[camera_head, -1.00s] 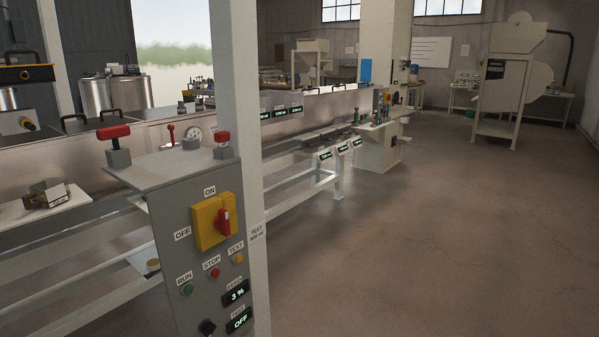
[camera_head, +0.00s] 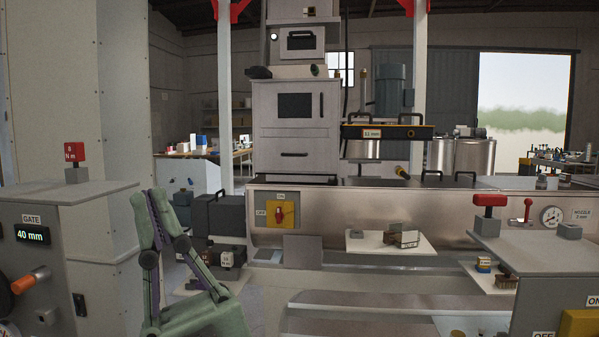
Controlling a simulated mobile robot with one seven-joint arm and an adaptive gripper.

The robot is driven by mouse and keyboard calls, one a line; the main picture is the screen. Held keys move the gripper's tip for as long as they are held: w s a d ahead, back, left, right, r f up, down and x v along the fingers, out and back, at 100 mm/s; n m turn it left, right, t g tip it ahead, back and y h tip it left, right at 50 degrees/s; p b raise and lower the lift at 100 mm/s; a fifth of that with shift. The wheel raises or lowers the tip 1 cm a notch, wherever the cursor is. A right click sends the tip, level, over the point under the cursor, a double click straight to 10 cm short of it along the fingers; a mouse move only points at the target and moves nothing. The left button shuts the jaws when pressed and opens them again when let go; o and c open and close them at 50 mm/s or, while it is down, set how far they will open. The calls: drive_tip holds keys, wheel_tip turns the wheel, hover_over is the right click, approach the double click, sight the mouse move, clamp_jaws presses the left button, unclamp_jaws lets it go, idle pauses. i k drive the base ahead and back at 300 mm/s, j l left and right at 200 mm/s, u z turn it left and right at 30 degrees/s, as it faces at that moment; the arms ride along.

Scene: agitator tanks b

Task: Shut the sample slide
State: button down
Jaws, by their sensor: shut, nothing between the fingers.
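No part in view is labelled as the sample slide, and I cannot tell which one it is. A plain grey plate (camera_head: 303,252) hangs at the lower front edge of the long steel trough (camera_head: 400,212), below a yellow ON/OFF switch (camera_head: 281,214). A pale cabinet (camera_head: 296,125) stands above the trough, with a dark window and a bar handle low on its front. A pale green, jointed part that looks like my folded arm (camera_head: 200,308) stands at the front left. I cannot make out my gripper's fingertips.
A grey GATE console (camera_head: 75,210) reading 40 mm stands at the near left. Another grey console (camera_head: 552,250) with a red-handled lever stands at the near right. A white shelf (camera_head: 370,244) juts from the trough. Dark boxes (camera_head: 218,216) stand behind the green part.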

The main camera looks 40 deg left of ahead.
sight(360, 170)
drive_tip(key=u, duration=0.9)
drive_tip(key=i+j, duration=0.2)
drive_tip(key=i, duration=0.45)
drive_tip(key=i+j+u, duration=0.1)
drive_tip(key=i, duration=0.55)
drive_tip(key=i+j, duration=0.2)
drive_tip(key=i, duration=0.45)
drive_tip(key=i+j, duration=0.15)
drive_tip(key=i, duration=0.55)
drive_tip(key=k+u, duration=0.05)
